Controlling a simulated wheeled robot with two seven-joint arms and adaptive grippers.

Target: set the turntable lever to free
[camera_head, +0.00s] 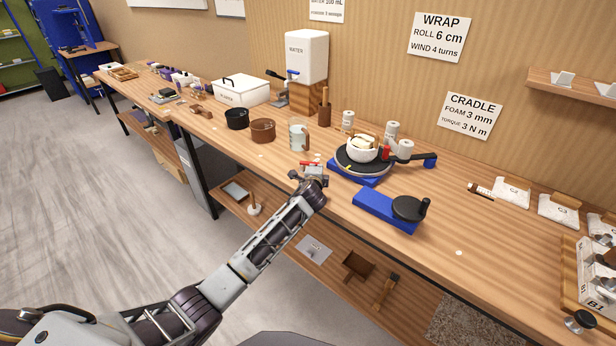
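The turntable (345,168) stands at the middle of the bench, with a dark disc on a blue base. A white bowl (362,152) with pale contents sits on the disc. A small red bar (311,163), perhaps the lever, shows at the left of the blue base, just beyond my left gripper (311,174). I cannot tell whether the gripper touches it, or whether its fingers are open or shut. A red piece (386,153) and a blue arm with a dark end (429,160) show at the turntable's right side. No lever label is readable. My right gripper is out of view.
A blue block with a black cranked disc (407,207) lies in front of the turntable. White jars (391,132) stand behind it. A glass mug (299,134), a brown pot (263,130) and a black pot (237,118) stand left.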

